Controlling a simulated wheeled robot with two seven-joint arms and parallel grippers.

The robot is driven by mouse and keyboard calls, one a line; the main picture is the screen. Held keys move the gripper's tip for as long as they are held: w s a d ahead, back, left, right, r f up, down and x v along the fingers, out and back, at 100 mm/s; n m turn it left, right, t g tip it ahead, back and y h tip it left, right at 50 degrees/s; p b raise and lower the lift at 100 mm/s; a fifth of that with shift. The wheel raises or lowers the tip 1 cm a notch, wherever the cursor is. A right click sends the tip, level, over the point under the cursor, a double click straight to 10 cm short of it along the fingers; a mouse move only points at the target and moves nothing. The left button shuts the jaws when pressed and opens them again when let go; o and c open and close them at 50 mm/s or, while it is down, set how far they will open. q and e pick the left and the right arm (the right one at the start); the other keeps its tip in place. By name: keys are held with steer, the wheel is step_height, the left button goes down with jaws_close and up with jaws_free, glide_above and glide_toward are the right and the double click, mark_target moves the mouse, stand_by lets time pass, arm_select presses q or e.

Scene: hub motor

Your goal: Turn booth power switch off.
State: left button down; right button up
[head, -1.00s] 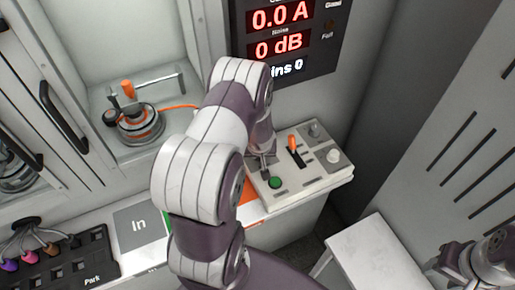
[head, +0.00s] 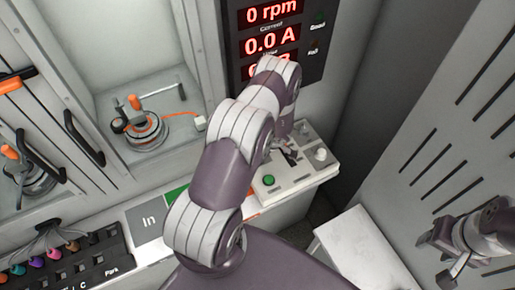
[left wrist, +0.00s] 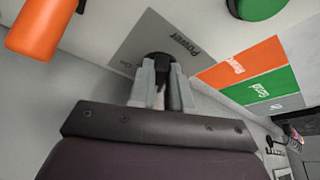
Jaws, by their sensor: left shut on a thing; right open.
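The power switch (left wrist: 158,59) is a dark knob on a grey plate marked Power and On in the left wrist view. My left gripper (left wrist: 162,88) is shut on it, with one pale finger on each side. In the head view my left arm hides the switch and most of that gripper. The control box (head: 300,184) is white, with a green button (head: 268,180) at its front left. My right gripper (head: 440,258) is open and empty at the lower right of the head view, away from the box.
An orange lever handle (left wrist: 35,26) is close beside my left gripper. A display (head: 270,40) reading 0 rpm and 0.0 A hangs behind the box. The hub motor (head: 146,132) sits in the booth at left. A pale stand (head: 365,250) is at lower right.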

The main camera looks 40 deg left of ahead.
arm_select(q)
steer(key=shift+w+n+g, duration=0.15)
steer(key=shift+n+g, duration=0.2)
steer(key=shift+n, duration=0.45)
steer(key=shift+w+n+g, duration=0.15)
steer(key=shift+n+g, duration=0.2)
steer(key=shift+n, duration=0.45)
steer(key=c, duration=1.1)
jaws_free()
steer(key=shift+o, duration=0.2)
steer(key=shift+r, duration=0.1)
steer(key=shift+w+r, duration=0.1)
steer(key=shift+r, duration=0.2)
steer(key=b+v, duration=0.1)
steer(key=v, duration=1.1)
steer(key=shift+b, duration=0.4)
